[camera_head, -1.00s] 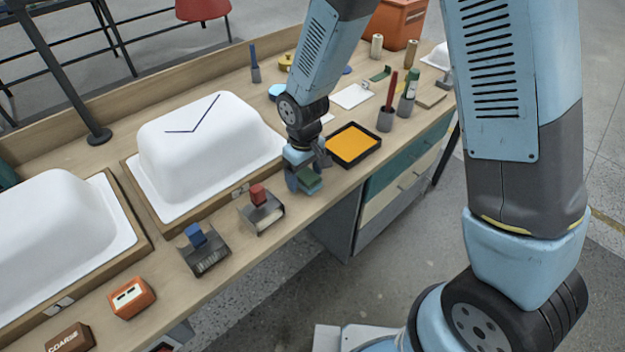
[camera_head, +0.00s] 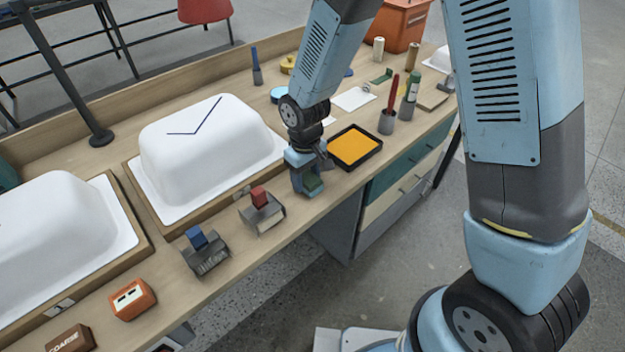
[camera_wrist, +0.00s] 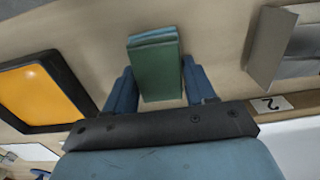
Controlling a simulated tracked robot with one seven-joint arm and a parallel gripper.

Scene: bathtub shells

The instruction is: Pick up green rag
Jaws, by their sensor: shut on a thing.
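The green rag (camera_wrist: 157,70) looks like a folded green block with a bluish layer along its far edge. In the wrist view it sits between the two blue fingers of my gripper (camera_wrist: 160,88), which is shut on it. In the head view my gripper (camera_head: 308,180) is at the front edge of the workbench, just left of the tray of orange-yellow material, and the rag (camera_head: 313,183) shows as a small dark green patch at the fingers. I cannot tell whether the rag touches the bench.
A black tray with orange-yellow filling (camera_head: 354,147) stands close to the right of my gripper. A red-handled holder (camera_head: 262,212) and a blue-handled holder (camera_head: 205,250) stand to the left. A white tub shell (camera_head: 210,150) lies behind them in a wooden frame.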

